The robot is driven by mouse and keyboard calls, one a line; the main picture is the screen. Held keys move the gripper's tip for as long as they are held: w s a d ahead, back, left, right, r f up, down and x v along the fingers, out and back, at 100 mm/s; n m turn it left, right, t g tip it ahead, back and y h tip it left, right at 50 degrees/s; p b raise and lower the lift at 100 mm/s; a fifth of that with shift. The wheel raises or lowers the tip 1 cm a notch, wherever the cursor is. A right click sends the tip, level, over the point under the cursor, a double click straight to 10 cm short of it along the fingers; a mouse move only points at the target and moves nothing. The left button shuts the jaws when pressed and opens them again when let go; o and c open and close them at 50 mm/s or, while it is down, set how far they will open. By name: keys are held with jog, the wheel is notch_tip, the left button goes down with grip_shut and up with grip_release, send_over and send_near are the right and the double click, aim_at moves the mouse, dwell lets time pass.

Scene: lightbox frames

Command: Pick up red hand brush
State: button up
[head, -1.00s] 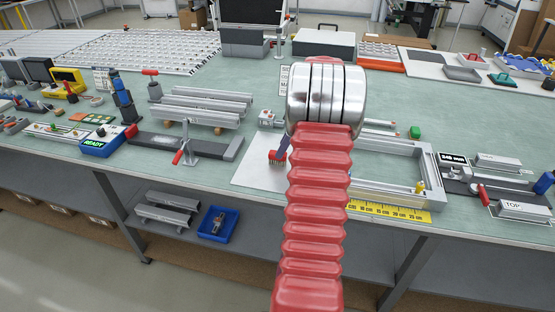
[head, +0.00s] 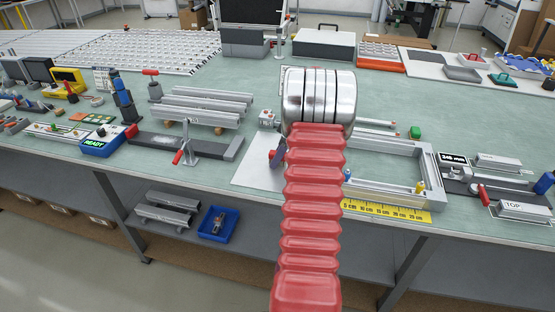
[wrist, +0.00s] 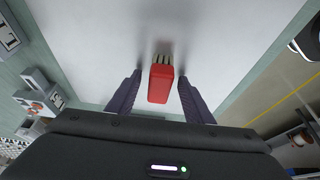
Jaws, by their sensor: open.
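The red hand brush (wrist: 161,84) shows in the wrist view, with pale bristles at its far end, over a white sheet or board (wrist: 110,30). My gripper (wrist: 161,76) is open, with one dark finger on each side of the brush and a gap on both sides. In the head view my arm hides most of the brush. A small red part (head: 272,154) shows beside a dark finger of my gripper (head: 279,159), above the white board (head: 255,175). I cannot tell the exact height of the fingers above the board.
A metal frame (head: 431,163) and a yellow ruler (head: 385,212) lie to the right. A clamp on a dark bar (head: 160,142) and aluminium rails (head: 200,107) stand to the left. The table's front edge is close to the board.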

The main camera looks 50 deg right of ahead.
jog(key=shift+c, duration=0.5)
jog(key=c, duration=1)
jog(key=shift+c, duration=0.2)
notch_tip(320, 180, up, 10)
jog(key=shift+r, duration=0.1)
dwell(0.3)
